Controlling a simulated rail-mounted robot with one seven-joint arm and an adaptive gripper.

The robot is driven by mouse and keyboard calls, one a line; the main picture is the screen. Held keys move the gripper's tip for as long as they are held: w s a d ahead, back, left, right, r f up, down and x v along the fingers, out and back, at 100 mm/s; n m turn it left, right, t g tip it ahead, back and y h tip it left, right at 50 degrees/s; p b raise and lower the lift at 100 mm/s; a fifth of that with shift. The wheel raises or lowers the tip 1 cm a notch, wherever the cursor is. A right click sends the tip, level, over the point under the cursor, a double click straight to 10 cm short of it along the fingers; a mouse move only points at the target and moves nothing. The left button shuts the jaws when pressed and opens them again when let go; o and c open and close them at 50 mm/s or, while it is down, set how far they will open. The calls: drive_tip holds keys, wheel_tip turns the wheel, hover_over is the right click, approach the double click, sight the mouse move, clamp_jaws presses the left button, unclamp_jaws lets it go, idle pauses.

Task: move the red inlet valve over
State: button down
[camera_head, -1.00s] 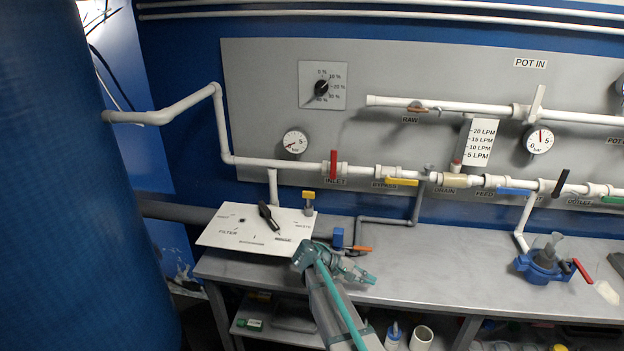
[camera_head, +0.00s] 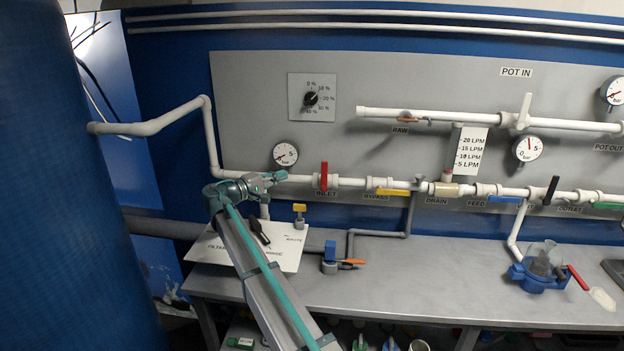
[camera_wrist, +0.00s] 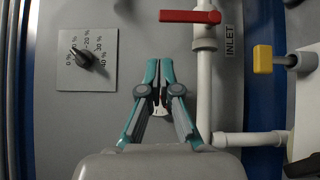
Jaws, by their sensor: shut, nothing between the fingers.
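The red inlet valve handle (camera_head: 324,176) stands upright on the white pipe, above the INLET label, in the head view. In the wrist view the red handle (camera_wrist: 190,16) lies across the pipe near the top, with the INLET label (camera_wrist: 230,40) to its right. My gripper (camera_head: 283,175) is to the left of the handle in the head view, in front of the pipe and apart from the handle. In the wrist view my gripper (camera_wrist: 160,64) has its fingertips together with nothing between them, below and left of the handle.
A pressure gauge (camera_head: 285,154) is just above my gripper. A percent dial (camera_head: 311,97) is higher on the panel. The yellow bypass handle (camera_head: 392,192) is right of the inlet valve. A yellow-topped valve (camera_head: 299,208) and the white filter board (camera_head: 285,258) are below.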

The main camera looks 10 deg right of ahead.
drive_tip(key=w+f+m, duration=0.1)
drive_tip(key=w+f, duration=0.2)
drive_tip(key=w, duration=0.1)
drive_tip(key=p, duration=0.5)
approach(324, 177)
drive_tip(key=shift+w+d+r, duration=1.35)
drive_tip(key=shift+w+d, duration=0.9)
drive_tip(key=shift+w, duration=0.3)
drive_tip(key=shift+g, duration=0.4)
drive_tip(key=shift+a+b, duration=0.1)
drive_tip(key=shift+b, duration=0.25)
